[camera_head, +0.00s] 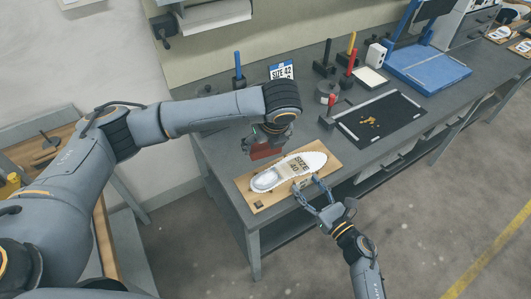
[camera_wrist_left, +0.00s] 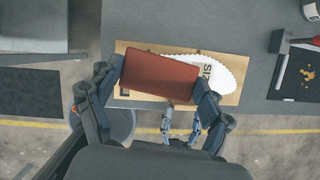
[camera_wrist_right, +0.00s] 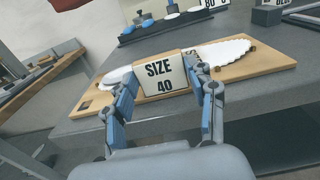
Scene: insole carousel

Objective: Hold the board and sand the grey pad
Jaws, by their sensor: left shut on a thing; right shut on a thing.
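The wooden board (camera_head: 258,204) lies on the grey bench near its front edge. A white insole shape (camera_head: 313,160) lies on it, with a greyish patch (camera_head: 266,180) towards its left end, which I take as the pad. A block marked SIZE 40 (camera_wrist_right: 163,75) sits at the board's front middle. My right gripper (camera_head: 309,184) is shut on this block from the front, a finger on each side. My left gripper (camera_wrist_left: 160,84) is shut on a red-brown sanding block (camera_wrist_left: 158,75). It shows in the head view (camera_head: 264,151) above the board's back left; contact with the pad cannot be seen.
The bench's front edge is close to the board.

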